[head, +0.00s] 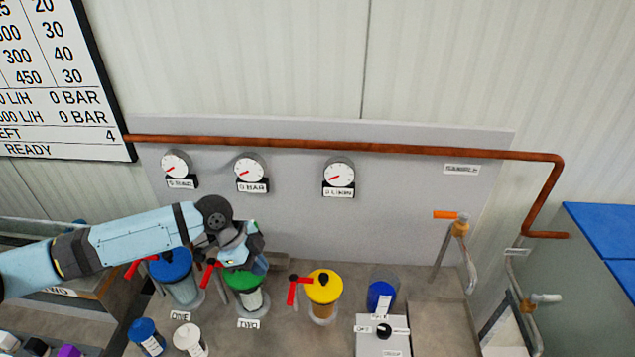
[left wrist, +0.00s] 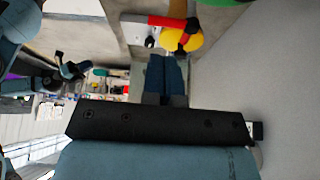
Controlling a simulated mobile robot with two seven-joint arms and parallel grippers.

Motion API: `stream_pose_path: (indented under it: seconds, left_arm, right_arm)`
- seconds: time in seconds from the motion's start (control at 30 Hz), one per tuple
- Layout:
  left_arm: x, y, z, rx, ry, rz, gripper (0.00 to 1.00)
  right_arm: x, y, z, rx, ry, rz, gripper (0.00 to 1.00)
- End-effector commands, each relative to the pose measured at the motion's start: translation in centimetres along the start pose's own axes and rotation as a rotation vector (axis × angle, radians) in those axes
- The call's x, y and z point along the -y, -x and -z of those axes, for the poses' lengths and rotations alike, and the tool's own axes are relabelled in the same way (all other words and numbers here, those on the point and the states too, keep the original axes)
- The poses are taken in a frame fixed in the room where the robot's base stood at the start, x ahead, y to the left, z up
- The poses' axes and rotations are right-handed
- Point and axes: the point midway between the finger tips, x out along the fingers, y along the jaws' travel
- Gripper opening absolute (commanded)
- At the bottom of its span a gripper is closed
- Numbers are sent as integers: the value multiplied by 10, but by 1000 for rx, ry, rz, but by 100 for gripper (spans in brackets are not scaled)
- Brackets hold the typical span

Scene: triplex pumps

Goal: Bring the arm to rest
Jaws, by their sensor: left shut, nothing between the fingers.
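My left arm comes in from the left in the head view, and its gripper (head: 259,264) hangs just above and beside the green-capped pump (head: 247,299). The closed fingers (left wrist: 165,76) show in the left wrist view with nothing between them. The blue-capped pump (head: 180,288), labelled ONE, stands to the left, partly behind the arm. The yellow-capped pump (head: 322,299) stands to the right, and a yellow cap with a red handle (left wrist: 180,32) shows in the left wrist view.
Three gauges (head: 250,174) sit on the grey back panel below a copper pipe (head: 350,147). A tap with an orange handle (head: 446,214) stands at the right. A blue bottle (head: 147,337) and a white one (head: 190,340) stand in front. The bench right of the control box (head: 383,335) is mostly clear.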

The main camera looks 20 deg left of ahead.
Motion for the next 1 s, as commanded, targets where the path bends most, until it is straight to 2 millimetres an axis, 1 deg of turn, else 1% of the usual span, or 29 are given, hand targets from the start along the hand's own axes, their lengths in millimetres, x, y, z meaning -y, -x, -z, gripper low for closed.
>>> stream_pose_path:
  seconds: [0.07,0.17,0.27,0.3,0.4,0.5,0.6,0.67,0.77,0.9,1.0]
  left_arm:
    - [-1,-2,0,-2,1,1,0]
    - [-6,-15,6,-22,12,16,0]
    - [-16,-43,20,-76,50,62,0]
    - [-23,-56,27,-107,75,88,0]
    - [-40,-89,44,-197,160,170,0]
    - [-58,-114,56,-288,267,260,0]
    - [-78,-132,60,-367,390,350,0]
    - [-90,-140,57,-407,466,407,0]
    - [-113,-150,46,-457,596,503,0]
    - [-148,-155,20,-484,750,631,0]
    - [-169,-156,2,-484,821,700,0]
  right_arm:
    - [0,0,-2,2,0,-1,0]
    - [-1,0,-2,2,0,-2,0]
    - [-1,0,-2,1,0,-2,0]
    - [-1,0,-2,1,0,-2,0]
    - [-1,0,-1,0,0,-2,0]
    - [-1,0,0,-1,0,-1,0]
    - [-1,0,0,-2,0,-1,0]
    - [-1,0,0,-2,0,-1,0]
    - [-1,0,0,-2,0,-1,0]
    - [-1,0,1,-3,0,0,0]
    - [-1,0,1,-3,0,0,0]
